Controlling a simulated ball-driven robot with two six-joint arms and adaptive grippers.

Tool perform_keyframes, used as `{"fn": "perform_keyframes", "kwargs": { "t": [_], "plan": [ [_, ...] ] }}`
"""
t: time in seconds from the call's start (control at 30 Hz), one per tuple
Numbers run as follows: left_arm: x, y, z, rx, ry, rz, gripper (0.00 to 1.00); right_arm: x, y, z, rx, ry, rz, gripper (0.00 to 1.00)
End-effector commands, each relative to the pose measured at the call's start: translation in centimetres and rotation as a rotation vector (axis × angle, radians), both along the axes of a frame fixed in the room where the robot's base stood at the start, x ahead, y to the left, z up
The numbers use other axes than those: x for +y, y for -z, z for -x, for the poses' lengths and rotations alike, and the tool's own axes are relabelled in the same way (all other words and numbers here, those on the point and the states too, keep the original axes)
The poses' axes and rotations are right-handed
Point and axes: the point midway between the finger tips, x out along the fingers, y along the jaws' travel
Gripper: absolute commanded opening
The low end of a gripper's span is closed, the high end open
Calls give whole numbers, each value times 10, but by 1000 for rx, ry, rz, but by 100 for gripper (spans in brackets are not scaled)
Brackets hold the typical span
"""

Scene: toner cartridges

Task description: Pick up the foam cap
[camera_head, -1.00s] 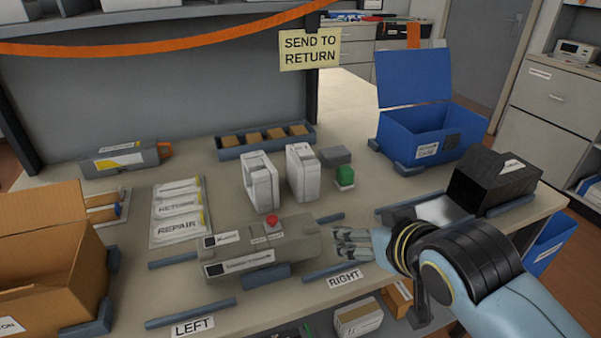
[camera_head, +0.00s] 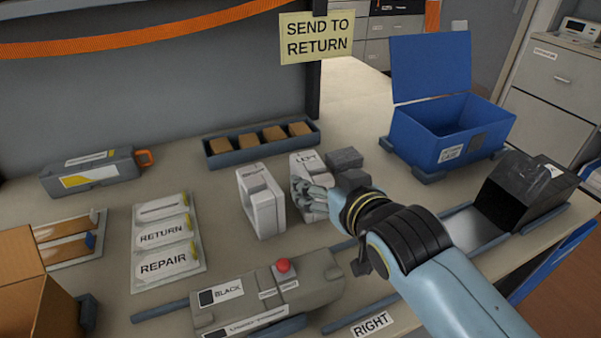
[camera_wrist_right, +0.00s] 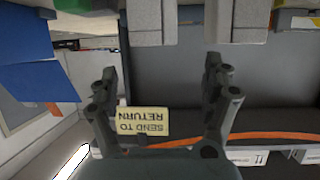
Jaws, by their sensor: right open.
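Two white foam caps stand upright on the table in the head view: a left-hand cap (camera_head: 262,203) and a right-hand cap (camera_head: 304,162) with a label reading LEFT. My right gripper (camera_head: 310,196) is open in front of the right-hand cap and covers its lower part. In the right wrist view, the open fingers (camera_wrist_right: 161,80) point toward the right-hand cap (camera_wrist_right: 146,22), with the other cap (camera_wrist_right: 237,20) beside it. No cap is held; contact cannot be told. My left gripper is not in view.
A dark grey block (camera_head: 345,158) is close behind my right gripper. A grey toner cartridge (camera_head: 265,295) with a red knob lies in front. A long tray of brown blocks (camera_head: 210,160) is behind. The open blue bin (camera_head: 430,150) and a black box (camera_head: 520,190) stand right.

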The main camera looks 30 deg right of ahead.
Motion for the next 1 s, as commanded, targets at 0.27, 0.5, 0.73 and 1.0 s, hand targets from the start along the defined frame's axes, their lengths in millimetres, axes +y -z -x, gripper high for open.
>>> {"fn": "perform_keyframes", "kwargs": {
  "t": [0.27, 0.5, 0.73, 1.0],
  "plan": [
    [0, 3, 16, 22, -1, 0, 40, -5, 16, -36, 0, -1, 2, 83],
    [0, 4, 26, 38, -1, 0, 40, -10, 26, -55, 1, 0, 3, 83],
    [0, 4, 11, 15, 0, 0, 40, -18, 46, -84, 0, 0, 2, 83],
    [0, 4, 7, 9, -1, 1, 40, -19, 51, -94, 1, 0, 1, 83]
  ]
}}
